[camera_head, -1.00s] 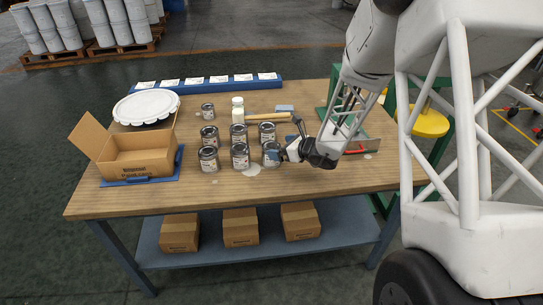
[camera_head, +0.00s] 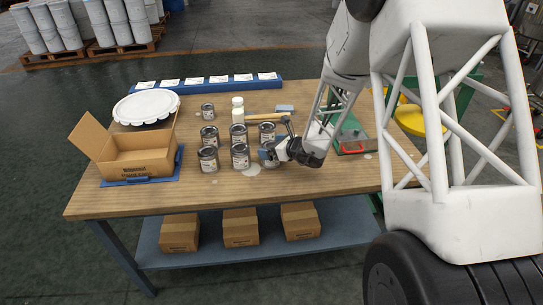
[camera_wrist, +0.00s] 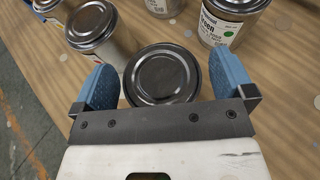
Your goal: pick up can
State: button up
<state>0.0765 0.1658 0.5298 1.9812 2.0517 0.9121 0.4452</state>
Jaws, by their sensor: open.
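Several grey metal cans with white labels stand upright in rows on the wooden table. The nearest right can (camera_head: 264,152) is partly hidden by my gripper (camera_head: 270,153) in the head view. In the wrist view, this can's round dark lid (camera_wrist: 162,76) lies between the two blue fingers of my gripper (camera_wrist: 165,85). The fingers are open, one on each side of the can, with gaps visible beside the lid.
An open cardboard box (camera_head: 139,166) stands on a blue tray at the left. A white bottle (camera_head: 238,110), a wooden-handled tool (camera_head: 262,117) and a white round lid (camera_head: 147,107) lie behind or beside the cans. The table's front strip (camera_head: 250,195) is clear.

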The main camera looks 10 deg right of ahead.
jog(key=shift+w+a, duration=0.15)
jog(key=shift+c, duration=0.2)
dwell(0.3)
jog(key=c, duration=1)
jog(key=shift+r, duration=0.1)
jog(key=shift+r, duration=1.75)
jog(key=s, duration=0.5)
jog(key=s+d, duration=0.1)
jog(key=s, duration=0.4)
jog(key=s+r, duration=0.1)
jog(key=s, duration=0.5)
jog(key=shift+d+r, duration=0.1)
jog(key=shift+d, duration=0.15)
